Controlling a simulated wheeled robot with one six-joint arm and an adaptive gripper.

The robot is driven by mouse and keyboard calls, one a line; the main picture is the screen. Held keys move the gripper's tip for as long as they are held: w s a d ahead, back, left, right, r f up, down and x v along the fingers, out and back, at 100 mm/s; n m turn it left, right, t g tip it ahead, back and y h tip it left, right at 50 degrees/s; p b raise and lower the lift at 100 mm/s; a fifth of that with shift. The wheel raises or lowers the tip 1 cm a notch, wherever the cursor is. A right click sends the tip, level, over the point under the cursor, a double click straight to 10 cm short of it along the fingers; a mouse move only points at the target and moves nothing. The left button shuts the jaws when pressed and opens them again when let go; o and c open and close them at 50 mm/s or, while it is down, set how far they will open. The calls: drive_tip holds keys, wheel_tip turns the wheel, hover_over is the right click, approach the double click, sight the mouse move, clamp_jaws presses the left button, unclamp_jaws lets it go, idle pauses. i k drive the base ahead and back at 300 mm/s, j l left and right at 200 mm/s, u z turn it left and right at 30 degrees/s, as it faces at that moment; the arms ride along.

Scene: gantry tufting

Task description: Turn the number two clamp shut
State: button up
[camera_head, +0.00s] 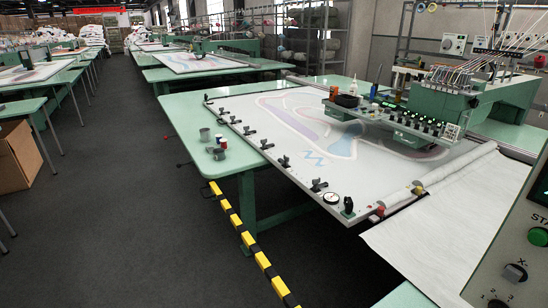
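A row of several small black clamps runs along the left edge of the white tufting frame (300,178). One clamp (318,185) sits near the front end, another clamp (284,161) farther along, and another clamp (266,144) beyond that. A black knob-like fitting (347,207) stands at the front corner, beside a round dial gauge (331,198). I cannot read any numbers on the clamps, so I cannot tell which is number two. Their levers are too small to tell open from shut. My gripper is not in view.
Cups and small spools (218,146) stand on the green table left of the frame. A yellow-black barrier (248,238) runs low beside the table. A control panel (505,250) fills the right edge. A white fabric sheet (450,225) hangs at the right. Dark floor at left is open.

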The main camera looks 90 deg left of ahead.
sight(287, 159)
drive_tip(key=u, duration=2.35)
drive_tip(key=j+u, duration=0.15)
drive_tip(key=j, duration=0.3)
drive_tip(key=k+j+u, duration=0.15)
drive_tip(key=j, duration=0.3)
